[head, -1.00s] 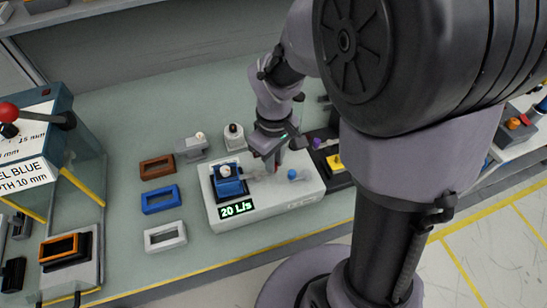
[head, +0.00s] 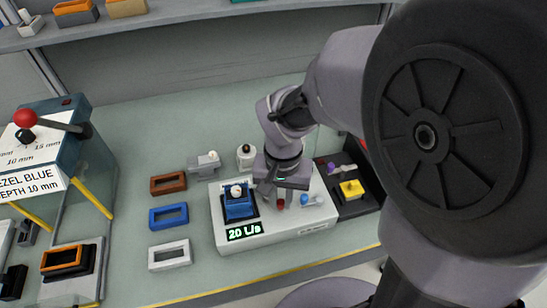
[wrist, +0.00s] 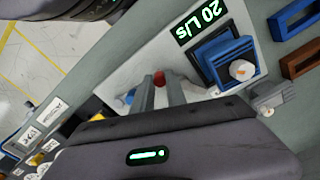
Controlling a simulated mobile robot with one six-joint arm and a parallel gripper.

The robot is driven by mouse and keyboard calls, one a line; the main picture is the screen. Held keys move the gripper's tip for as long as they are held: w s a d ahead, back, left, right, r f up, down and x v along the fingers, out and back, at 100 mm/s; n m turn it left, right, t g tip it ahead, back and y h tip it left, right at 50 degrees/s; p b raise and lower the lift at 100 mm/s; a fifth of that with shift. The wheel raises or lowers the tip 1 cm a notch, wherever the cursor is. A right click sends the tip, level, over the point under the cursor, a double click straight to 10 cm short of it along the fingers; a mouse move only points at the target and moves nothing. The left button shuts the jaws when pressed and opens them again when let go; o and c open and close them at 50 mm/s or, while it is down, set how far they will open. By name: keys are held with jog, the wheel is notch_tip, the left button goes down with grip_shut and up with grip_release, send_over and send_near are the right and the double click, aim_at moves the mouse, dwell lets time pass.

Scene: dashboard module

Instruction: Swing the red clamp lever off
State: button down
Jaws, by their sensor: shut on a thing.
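The red clamp lever shows only as its red end (head: 281,204), on top of the pale test unit (head: 290,232) with the green "20 L/s" display. My gripper (head: 275,197) is over the unit, between the blue module (head: 239,207) and a blue knob (head: 308,199). In the wrist view the red end (wrist: 159,78) sits between the tips of my two fingers (wrist: 160,88), which are shut on it. The blue module (wrist: 225,62), with a white round top, is seated in a dark recess beside it. The lever's arm and pivot are mostly hidden by my gripper.
Brown (head: 169,184), blue (head: 168,215) and white (head: 169,254) frames lie left of the unit. A grey block (head: 205,165) and a white bottle (head: 246,156) stand behind it. A dark tray with a yellow part (head: 351,189) is close on the right. A press (head: 50,150) stands far left.

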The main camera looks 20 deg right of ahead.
jog(key=m, duration=0.2)
jog(key=a+m+b, duration=0.1)
jog(key=shift+s+a, duration=0.1)
jog(key=shift+s, duration=0.15)
jog(key=shift+a+m, duration=0.25)
jog(key=shift+m, duration=0.5)
jog(key=shift+a+m, duration=0.25)
jog(key=shift+m, duration=0.5)
jog(key=shift+b, duration=0.3)
jog(key=c, duration=1.3)
grip_release()
jog(key=shift+a, duration=0.1)
jog(key=shift+c, duration=0.2)
notch_tip(320, 180, up, 17)
jog(key=p, duration=0.7)
jog(key=shift+r+p, duration=0.2)
jog(key=shift+p, duration=0.1)
